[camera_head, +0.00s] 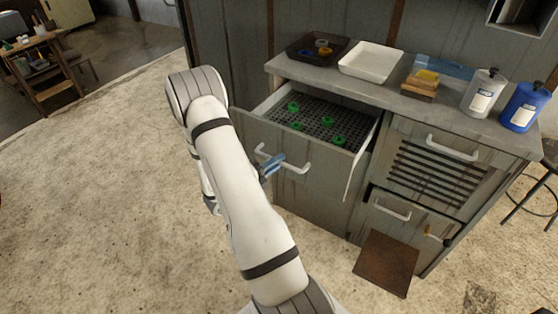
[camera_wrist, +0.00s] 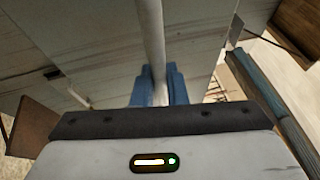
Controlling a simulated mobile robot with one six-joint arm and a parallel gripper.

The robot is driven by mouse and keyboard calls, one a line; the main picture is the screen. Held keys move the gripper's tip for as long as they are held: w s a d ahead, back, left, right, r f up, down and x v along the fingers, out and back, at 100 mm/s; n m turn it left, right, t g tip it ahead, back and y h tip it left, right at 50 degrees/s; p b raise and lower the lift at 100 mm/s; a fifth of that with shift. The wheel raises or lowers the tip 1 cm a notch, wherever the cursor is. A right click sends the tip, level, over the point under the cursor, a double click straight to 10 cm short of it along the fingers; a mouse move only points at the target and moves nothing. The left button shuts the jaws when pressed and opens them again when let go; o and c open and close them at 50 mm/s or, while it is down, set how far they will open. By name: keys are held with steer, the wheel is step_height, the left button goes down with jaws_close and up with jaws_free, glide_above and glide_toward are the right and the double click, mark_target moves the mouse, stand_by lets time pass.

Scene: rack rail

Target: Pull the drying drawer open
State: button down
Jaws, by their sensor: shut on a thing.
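The drying drawer (camera_head: 291,151) is a grey wooden drawer at the upper left of the cabinet, and it stands pulled out. A dark perforated mat (camera_head: 318,118) with several green pieces shows inside it. Its white bar handle (camera_head: 296,169) is on the front. My gripper (camera_head: 272,167) has blue fingers and is at the handle's left part. In the wrist view the blue fingers (camera_wrist: 158,88) are shut around the pale handle bar (camera_wrist: 151,40).
The counter holds a black tray (camera_head: 302,50), a white tray (camera_head: 371,62), a wooden block with a yellow top (camera_head: 425,80) and two bottles (camera_head: 483,94). A slatted drawer (camera_head: 440,170) and a lower drawer (camera_head: 400,220) are at the right. A brown panel (camera_head: 386,263) lies below them.

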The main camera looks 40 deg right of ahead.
steer(key=c, duration=1.7)
jaws_free()
steer(key=shift+w+r, duration=0.2)
steer(key=shift+w, duration=0.05)
steer(key=shift+o, duration=1.2)
steer(key=shift+s, duration=0.15)
steer(key=shift+f, duration=0.1)
steer(key=s+v, duration=0.1)
steer(key=v, duration=0.6)
steer(key=shift+w+a, duration=0.4)
steer(key=shift+w, duration=0.15)
